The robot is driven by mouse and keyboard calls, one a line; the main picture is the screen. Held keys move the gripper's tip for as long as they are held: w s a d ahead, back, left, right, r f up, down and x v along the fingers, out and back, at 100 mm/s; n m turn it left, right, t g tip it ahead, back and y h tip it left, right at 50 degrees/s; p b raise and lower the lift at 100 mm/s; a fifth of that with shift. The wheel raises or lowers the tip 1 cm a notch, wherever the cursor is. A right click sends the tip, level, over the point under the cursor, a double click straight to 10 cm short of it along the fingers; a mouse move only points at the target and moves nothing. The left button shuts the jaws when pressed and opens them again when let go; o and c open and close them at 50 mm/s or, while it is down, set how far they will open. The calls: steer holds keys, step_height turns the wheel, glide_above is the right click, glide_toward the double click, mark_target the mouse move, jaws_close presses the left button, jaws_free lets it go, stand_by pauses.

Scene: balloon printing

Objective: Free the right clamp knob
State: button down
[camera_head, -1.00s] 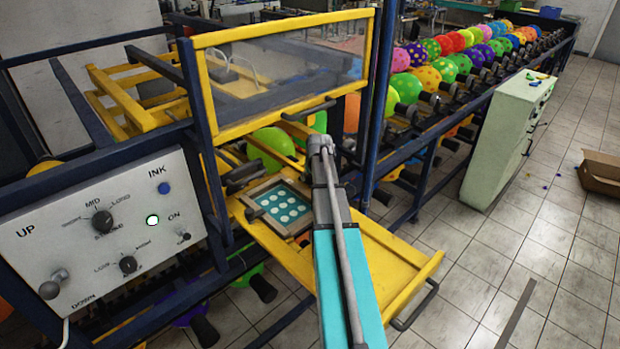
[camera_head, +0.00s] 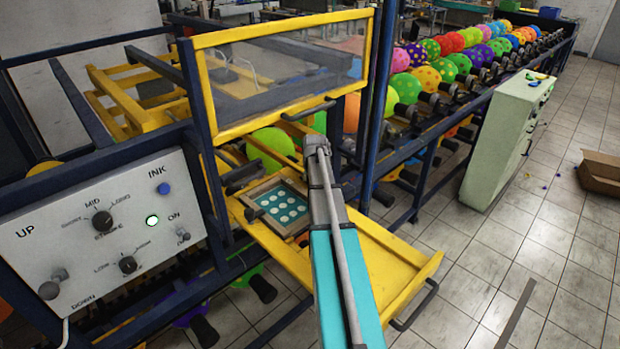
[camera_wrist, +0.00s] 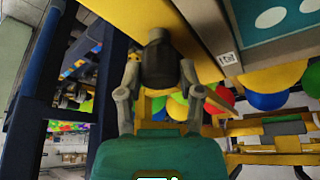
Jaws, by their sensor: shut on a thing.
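In the wrist view the dark, rounded clamp knob (camera_wrist: 159,66) stands against the yellow plate (camera_wrist: 188,22). My gripper (camera_wrist: 160,80) has one finger on each side of it and is shut on it. In the head view my arm hides the gripper tips and this knob. The wooden-framed print screen (camera_head: 261,188), teal with several pale dots, lies on the yellow tray just left of my arm. A corner of its frame (camera_wrist: 275,50) also shows in the wrist view.
A yellow-framed clear guard (camera_head: 275,75) stands above and behind the screen. The yellow tray (camera_head: 385,270) extends right of my arm, with a dark handle (camera_head: 420,305) at its end. The control panel (camera_head: 105,235) is at left. Balloons (camera_head: 430,75) line the rack behind.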

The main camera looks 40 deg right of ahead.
steer(key=shift+c, duration=1.3)
jaws_free()
